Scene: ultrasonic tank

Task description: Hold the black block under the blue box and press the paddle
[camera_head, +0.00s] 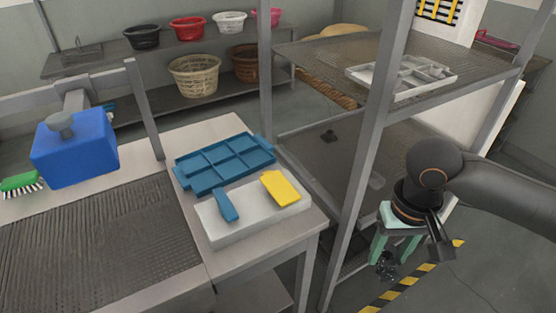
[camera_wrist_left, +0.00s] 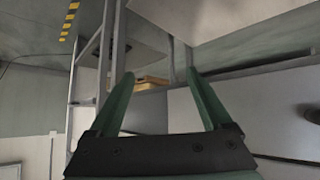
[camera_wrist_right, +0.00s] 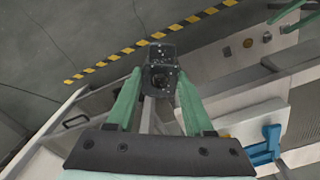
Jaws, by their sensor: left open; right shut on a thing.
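The blue box (camera_head: 75,148) hangs at the left above the work surface, with a grey round knob on top. My right gripper (camera_head: 388,252) points down at the right, beyond the rack post and away from the table. It is shut on the black block (camera_head: 387,267); in the right wrist view the block (camera_wrist_right: 160,76) sits between the fingertips. My left gripper (camera_wrist_left: 160,74) shows only in its own wrist view, open and empty. I cannot tell for sure which part is the paddle; a blue handle-like piece (camera_head: 226,205) lies on a white slab.
The white slab (camera_head: 250,226) also bears a yellow piece (camera_head: 281,188). A blue compartment tray (camera_head: 218,171) lies behind it. A grey rack post (camera_head: 362,180) stands between table and right gripper. A green brush (camera_head: 20,183) is at far left. The ribbed surface (camera_head: 90,245) is clear.

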